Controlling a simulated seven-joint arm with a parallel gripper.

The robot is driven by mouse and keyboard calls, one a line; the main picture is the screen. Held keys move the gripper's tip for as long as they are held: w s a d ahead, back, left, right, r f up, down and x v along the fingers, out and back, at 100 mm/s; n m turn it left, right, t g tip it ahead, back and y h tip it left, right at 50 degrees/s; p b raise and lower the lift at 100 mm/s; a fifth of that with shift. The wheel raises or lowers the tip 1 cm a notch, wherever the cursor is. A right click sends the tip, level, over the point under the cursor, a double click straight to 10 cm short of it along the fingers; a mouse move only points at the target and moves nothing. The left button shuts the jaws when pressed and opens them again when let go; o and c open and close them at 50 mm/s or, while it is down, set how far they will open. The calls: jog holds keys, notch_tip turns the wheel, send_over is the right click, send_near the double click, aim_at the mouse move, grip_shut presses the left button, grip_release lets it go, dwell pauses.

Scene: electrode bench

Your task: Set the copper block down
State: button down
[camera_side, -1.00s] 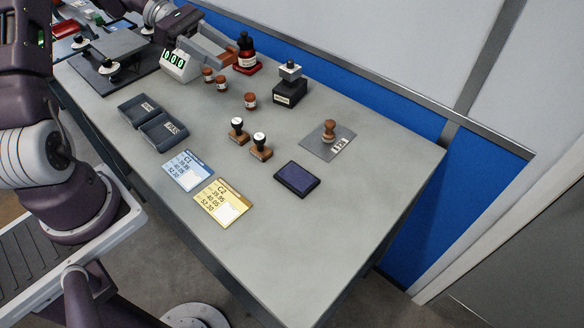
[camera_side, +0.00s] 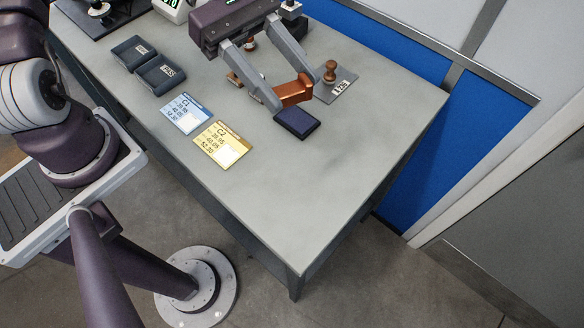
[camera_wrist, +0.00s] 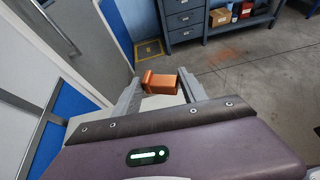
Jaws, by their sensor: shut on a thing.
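The copper block (camera_side: 294,91) is an orange-brown piece with a raised end. My gripper (camera_side: 287,93) is shut on it, one grey finger at each end. In the side view it shows over the bench, just behind the dark ink pad (camera_side: 297,123). I cannot tell how high it is above the surface. In the wrist view the block (camera_wrist: 160,83) lies across between my fingertips (camera_wrist: 157,86). Yellow card C2 (camera_side: 222,144) and blue card C1 (camera_side: 186,113) lie to the left. My gripper hides part of the bench and the stamps behind it.
Two dark pads (camera_side: 158,72) lie at the left. A counter display (camera_side: 173,10) stands at the top. The near part of the bench (camera_side: 290,190) is bare.

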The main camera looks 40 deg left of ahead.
aim_at(287, 168)
notch_tip(287, 168, down, 21)
jog(key=shift+w+a+r, duration=0.1)
jog(key=shift+w, duration=0.05)
jog(key=c, duration=0.6)
grip_release()
